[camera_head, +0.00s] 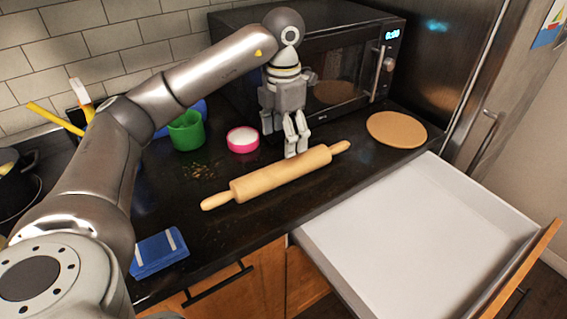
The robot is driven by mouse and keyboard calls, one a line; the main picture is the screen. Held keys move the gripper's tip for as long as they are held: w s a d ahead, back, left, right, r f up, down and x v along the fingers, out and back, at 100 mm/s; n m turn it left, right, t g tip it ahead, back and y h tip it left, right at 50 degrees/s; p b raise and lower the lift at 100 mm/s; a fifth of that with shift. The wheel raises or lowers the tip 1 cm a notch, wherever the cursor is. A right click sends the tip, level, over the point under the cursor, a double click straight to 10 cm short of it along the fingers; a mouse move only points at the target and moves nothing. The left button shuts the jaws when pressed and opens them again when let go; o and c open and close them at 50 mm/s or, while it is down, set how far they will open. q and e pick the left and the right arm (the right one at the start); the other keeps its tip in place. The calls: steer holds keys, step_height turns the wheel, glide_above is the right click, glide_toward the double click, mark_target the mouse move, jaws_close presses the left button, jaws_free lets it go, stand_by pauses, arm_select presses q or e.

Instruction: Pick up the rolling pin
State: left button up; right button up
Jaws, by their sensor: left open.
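A wooden rolling pin (268,181) lies diagonally on the black counter, with one handle toward the lower left and the other toward the upper right. My left gripper (297,153) points down just behind the right half of the pin's barrel. Its fingers are open, with their tips close to the barrel's back edge. Nothing shows between the fingers. I cannot tell whether the tips touch the pin. My right gripper is not in view.
An open white drawer (420,235) juts out below the counter. A black microwave (340,70), pink bowl (242,139), green cup (186,131), round wooden board (396,129) and blue cloth (158,252) surround the pin. Bare counter lies in front of it.

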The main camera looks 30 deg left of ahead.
mark_target(283, 164)
arm_select(q)
steer(key=f, duration=0.4)
steer(key=shift+s+f+p, duration=0.2)
steer(key=shift+f+p, duration=0.05)
steer(key=shift+p, duration=0.05)
step_height(283, 164, down, 5)
steer(key=shift+r+p, duration=0.1)
steer(key=shift+p, duration=0.65)
steer(key=shift+w+a+f, duration=0.1)
steer(key=shift+f, duration=0.4)
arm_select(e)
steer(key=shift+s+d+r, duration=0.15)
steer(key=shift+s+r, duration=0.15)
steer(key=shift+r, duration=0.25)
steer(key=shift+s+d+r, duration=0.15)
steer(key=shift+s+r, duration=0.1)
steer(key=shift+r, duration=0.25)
arm_select(q)
steer(key=c, duration=1.4)
steer(key=shift+c, duration=0.5)
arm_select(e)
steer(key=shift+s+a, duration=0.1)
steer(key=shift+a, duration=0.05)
arm_select(q)
steer(key=shift+w+r, duration=0.1)
steer(key=shift+r, duration=0.05)
